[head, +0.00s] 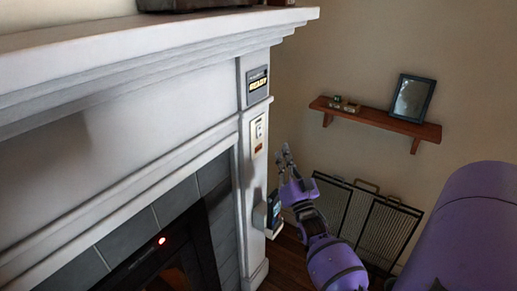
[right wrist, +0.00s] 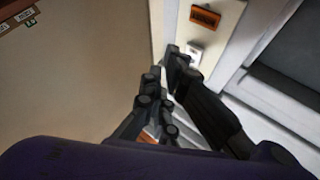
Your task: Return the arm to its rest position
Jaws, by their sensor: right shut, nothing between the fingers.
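My right arm is purple and reaches in from the lower right of the head view. Its right gripper (head: 286,158) is shut with nothing between its fingers, just to the right of the white fireplace pillar. In the right wrist view the black fingers of this gripper (right wrist: 175,65) point toward a pale panel with an orange-brown label and a small switch-like plate. I cannot tell whether the fingertips touch anything. My left gripper is in neither view.
A white fireplace mantel (head: 150,50) fills the left, with a wall switch plate (head: 257,134) on its pillar. A red-brown shelf (head: 376,118) with a picture frame (head: 412,98) hangs on the far wall. A black mesh screen (head: 385,232) stands below it. Open floor is little visible.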

